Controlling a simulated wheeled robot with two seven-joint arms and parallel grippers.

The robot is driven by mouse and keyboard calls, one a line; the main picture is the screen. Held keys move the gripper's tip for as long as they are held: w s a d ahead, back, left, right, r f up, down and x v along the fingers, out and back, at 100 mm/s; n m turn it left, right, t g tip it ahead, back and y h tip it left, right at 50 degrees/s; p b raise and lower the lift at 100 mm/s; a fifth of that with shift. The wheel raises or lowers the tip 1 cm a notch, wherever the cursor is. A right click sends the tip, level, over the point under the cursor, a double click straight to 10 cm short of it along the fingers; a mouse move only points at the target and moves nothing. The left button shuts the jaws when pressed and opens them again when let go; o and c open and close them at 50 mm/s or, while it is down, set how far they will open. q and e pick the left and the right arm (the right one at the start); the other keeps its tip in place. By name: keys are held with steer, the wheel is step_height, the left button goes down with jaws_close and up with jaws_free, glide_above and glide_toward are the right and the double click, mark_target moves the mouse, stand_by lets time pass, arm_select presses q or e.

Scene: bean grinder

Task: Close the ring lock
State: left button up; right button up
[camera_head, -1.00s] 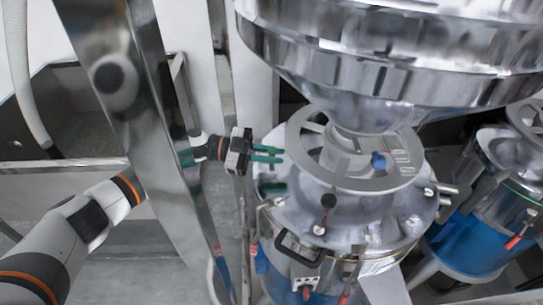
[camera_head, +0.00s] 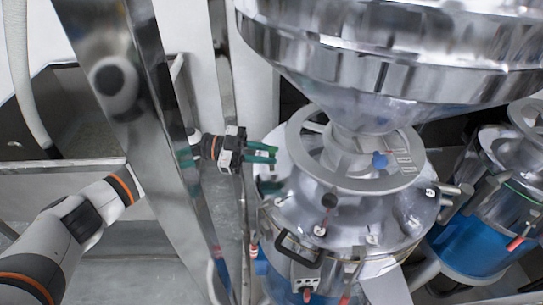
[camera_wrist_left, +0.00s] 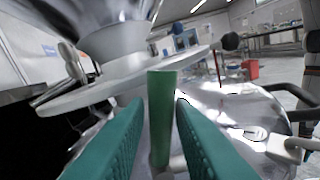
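The steel ring (camera_head: 300,160) sits around the neck under the large hopper, on the domed lid of the grinder vessel. A dark green handle (camera_head: 270,187) shows at the left side of the lid, just below my fingers. My left gripper (camera_head: 263,154) is open at the ring's left edge, with its two green fingers pointing right. In the left wrist view, an upright green cylinder (camera_wrist_left: 162,110) stands between the spread fingers, with gaps visible beside it. I cannot tell how deep it lies between them. My right gripper is not in view.
The large steel hopper (camera_head: 390,65) hangs over the ring. A slanted steel post (camera_head: 150,130) stands in front of my left arm. A black handle (camera_head: 297,250) is on the vessel's front. A second vessel with blue contents (camera_head: 475,245) stands at right.

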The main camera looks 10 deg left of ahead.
arm_select(q)
steer(key=a+b, duration=0.4)
steer(key=a, duration=0.6)
steer(key=shift+a+r, duration=0.15)
steer(key=shift+a, duration=0.1)
